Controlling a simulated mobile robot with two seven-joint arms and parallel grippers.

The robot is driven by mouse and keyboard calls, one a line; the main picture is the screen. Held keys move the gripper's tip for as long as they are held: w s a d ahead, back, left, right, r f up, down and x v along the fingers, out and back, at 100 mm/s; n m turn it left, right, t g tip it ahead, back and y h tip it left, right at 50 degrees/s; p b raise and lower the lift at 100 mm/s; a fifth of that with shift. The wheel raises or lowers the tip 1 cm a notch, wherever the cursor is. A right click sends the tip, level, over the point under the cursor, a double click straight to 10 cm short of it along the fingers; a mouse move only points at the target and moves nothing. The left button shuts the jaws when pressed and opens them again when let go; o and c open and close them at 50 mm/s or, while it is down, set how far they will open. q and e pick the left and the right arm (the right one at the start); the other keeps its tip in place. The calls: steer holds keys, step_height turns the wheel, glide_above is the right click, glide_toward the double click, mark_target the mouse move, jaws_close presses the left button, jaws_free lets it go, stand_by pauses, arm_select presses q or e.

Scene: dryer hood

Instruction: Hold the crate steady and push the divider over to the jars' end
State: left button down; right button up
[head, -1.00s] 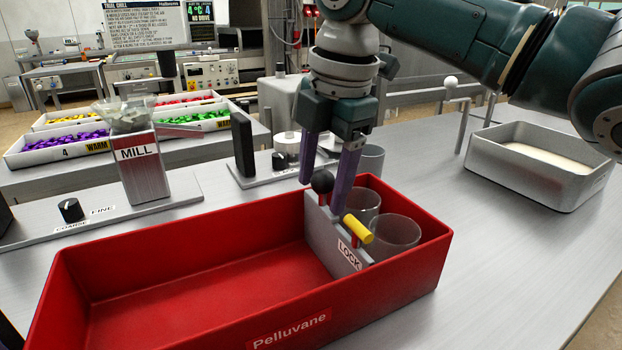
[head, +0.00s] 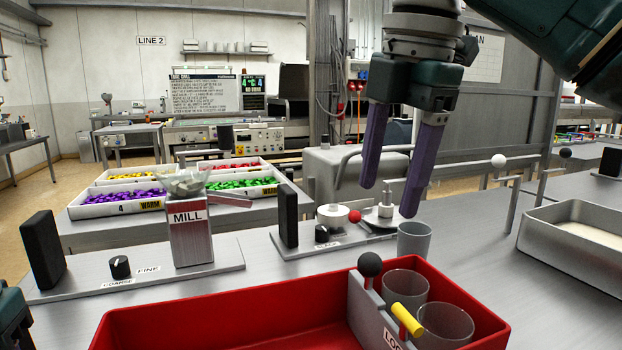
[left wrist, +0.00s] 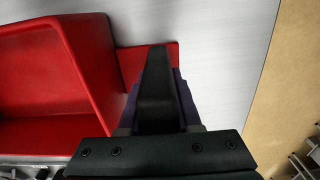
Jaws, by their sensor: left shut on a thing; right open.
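The red crate (head: 230,318) stands on the bench, its near part cut off in the head view; it also shows in the left wrist view (left wrist: 85,55). The grey divider (head: 366,312) stands across it near the right end, with a black ball knob (head: 369,264) and a yellow lever (head: 408,319). Two clear jars (head: 408,285) stand just right of it; I cannot tell whether they touch it. My right gripper (head: 388,200) is open and empty, above the knob and apart from it. My left gripper (left wrist: 157,105) is shut on a black handle (left wrist: 157,75) at the crate's end.
Behind the crate stand the mill (head: 190,232), a black upright plate (head: 288,216) and a grey cup (head: 414,240). A metal tray (head: 575,232) with pale contents is at the right. Bare bench lies between crate and tray.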

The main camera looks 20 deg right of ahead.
arm_select(q)
steer(key=c, duration=0.5)
jaws_free()
steer(key=shift+s+f, duration=0.1)
